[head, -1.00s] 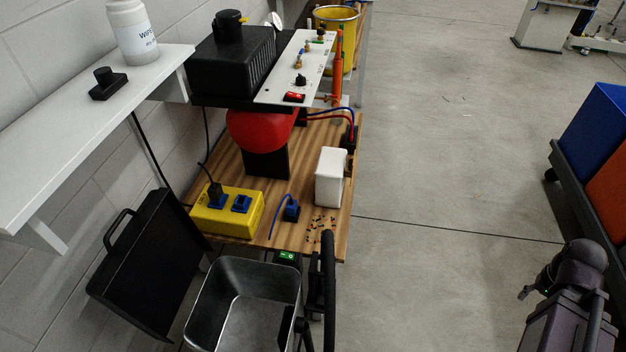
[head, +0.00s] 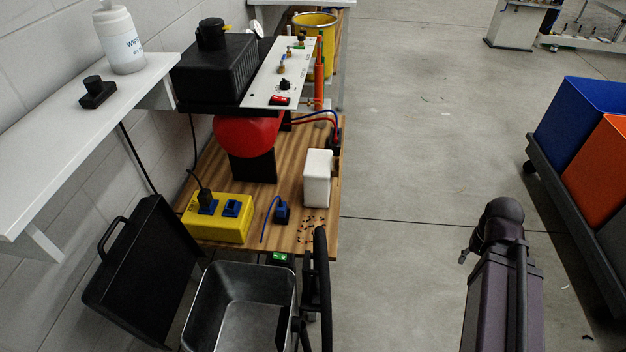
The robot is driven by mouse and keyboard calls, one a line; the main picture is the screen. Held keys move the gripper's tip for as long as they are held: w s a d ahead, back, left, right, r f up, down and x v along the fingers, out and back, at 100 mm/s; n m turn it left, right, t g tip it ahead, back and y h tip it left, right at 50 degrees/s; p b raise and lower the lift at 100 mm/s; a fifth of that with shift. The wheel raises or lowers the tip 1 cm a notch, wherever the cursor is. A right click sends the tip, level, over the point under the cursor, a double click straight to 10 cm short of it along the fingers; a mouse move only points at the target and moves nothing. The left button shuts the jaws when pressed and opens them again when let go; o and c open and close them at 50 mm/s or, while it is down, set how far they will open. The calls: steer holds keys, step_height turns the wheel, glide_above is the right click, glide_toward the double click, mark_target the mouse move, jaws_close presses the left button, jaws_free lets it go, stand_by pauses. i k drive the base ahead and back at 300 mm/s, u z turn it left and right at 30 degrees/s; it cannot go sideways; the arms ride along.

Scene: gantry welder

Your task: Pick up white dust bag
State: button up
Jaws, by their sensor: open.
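The white dust bag (head: 317,179) looks like an upright, box-shaped white block in the head view. It stands near the right edge of the wooden bench top (head: 290,195), right of the red tank. A dark link of my arm rises at the lower right, over the floor and well apart from the bag. My gripper cannot be made out in this view.
A yellow socket box (head: 217,218), blue plug (head: 282,211) and scattered dark crumbs lie in front of the bag. A red tank (head: 246,136) and control panel (head: 281,75) stand behind-left. Blue (head: 580,118) and orange (head: 603,170) bins are right. Floor between is clear.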

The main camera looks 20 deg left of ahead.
mark_target(318, 173)
steer(key=z, duration=0.05)
steer(key=i, duration=1)
steer(key=u, duration=0.05)
